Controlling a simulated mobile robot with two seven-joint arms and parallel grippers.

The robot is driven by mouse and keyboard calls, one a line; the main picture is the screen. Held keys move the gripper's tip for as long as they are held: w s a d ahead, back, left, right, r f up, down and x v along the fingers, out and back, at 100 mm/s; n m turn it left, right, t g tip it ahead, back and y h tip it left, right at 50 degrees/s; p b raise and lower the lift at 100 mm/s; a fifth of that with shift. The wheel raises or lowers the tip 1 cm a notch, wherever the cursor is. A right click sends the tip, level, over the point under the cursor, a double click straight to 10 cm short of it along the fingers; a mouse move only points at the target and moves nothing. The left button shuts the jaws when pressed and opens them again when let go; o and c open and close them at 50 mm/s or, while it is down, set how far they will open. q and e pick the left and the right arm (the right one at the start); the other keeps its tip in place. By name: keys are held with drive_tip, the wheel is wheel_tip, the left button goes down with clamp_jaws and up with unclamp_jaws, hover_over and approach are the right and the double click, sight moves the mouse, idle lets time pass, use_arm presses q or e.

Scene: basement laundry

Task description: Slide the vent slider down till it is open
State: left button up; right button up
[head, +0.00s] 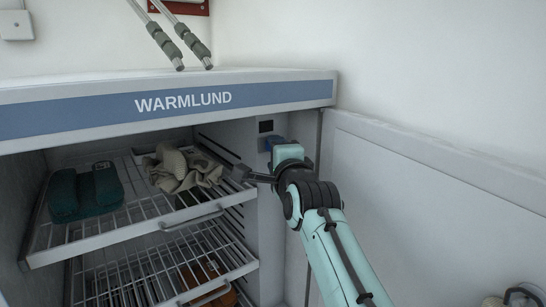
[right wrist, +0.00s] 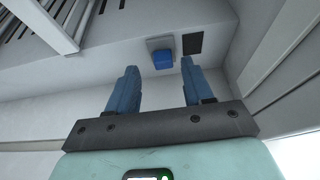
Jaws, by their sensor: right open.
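The vent slider (right wrist: 162,58) is a small blue block on a grey plate, on the cabinet's inner side wall. In the right wrist view it shows between and beyond the tips of my right gripper (right wrist: 159,65). The two blue fingers are apart, with nothing held between them. I cannot tell whether a finger touches the slider. In the head view my right gripper (head: 273,144) reaches the cabinet's right inner wall. There its blue fingers and the slider cannot be told apart. My left gripper is out of view.
A dark panel (right wrist: 192,42) sits beside the slider. The WARMLUND cabinet (head: 60,115) has wire shelves (head: 90,237) left of the gripper, holding a dark green folded cloth (head: 85,192) and a beige cloth (head: 186,169). The open door (head: 440,190) stands at the right.

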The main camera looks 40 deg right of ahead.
use_arm(q)
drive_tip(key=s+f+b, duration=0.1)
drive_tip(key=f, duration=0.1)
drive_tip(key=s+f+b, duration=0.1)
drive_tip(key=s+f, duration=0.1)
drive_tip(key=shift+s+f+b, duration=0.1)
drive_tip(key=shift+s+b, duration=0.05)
drive_tip(key=shift+b, duration=0.2)
use_arm(e)
drive_tip(key=v, duration=1.1)
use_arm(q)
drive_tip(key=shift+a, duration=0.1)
use_arm(e)
drive_tip(key=shift+d+f, duration=0.1)
drive_tip(key=shift+d, duration=0.05)
